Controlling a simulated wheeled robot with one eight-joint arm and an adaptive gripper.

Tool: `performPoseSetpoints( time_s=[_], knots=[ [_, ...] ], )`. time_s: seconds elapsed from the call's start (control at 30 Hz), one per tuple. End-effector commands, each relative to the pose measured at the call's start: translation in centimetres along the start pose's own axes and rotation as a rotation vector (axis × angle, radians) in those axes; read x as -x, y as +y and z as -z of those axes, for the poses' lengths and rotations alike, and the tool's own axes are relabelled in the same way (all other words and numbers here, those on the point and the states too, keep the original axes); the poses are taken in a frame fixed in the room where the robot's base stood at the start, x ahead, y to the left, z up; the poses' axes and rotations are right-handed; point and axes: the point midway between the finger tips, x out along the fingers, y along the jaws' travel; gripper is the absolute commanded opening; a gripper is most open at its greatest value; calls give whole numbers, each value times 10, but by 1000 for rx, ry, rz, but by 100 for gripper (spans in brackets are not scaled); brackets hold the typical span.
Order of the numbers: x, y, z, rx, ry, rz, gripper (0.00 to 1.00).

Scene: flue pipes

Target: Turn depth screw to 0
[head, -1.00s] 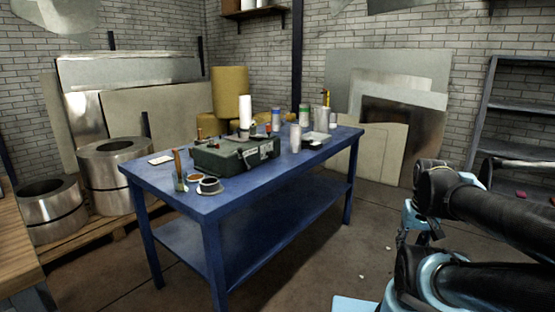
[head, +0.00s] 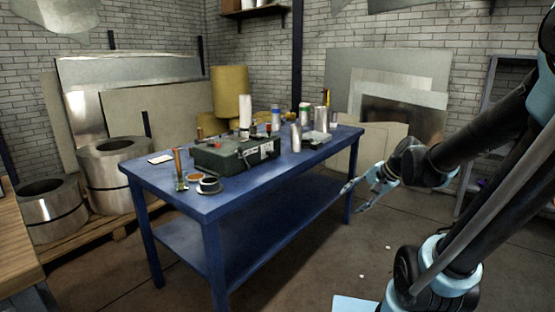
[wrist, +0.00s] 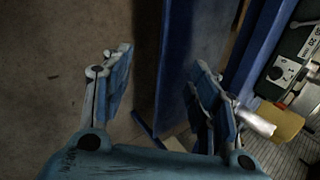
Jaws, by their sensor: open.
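A dark green machine (head: 225,158) with a lever and a pale label sits on the blue table (head: 185,199). In the wrist view part of a green body (wrist: 304,38) shows at the right edge, with a white number scale (wrist: 312,40) and a white plate with a dark round knob (wrist: 279,72). I cannot tell which part is the depth screw, nor its setting. My gripper (head: 354,198) is open and empty, beyond the table's right end and apart from the machine. In the wrist view its two fingers (wrist: 160,66) stand wide apart over floor and blue table parts.
Several cans (head: 296,138) and bottles stand on the table's right half. Metal coils (head: 109,165) and sheets lie behind.

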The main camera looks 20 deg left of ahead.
Motion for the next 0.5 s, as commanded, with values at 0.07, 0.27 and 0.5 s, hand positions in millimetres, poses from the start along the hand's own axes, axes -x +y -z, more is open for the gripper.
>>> performPoseSetpoints(
  time_s=[0.07, 0.27, 0.5],
  knots=[
    [-10, -21, 5, -72, -24, 55, 54],
    [-33, -72, 16, -274, -101, 192, 54],
    [-60, -124, 29, -525, -224, 333, 54]
  ],
)
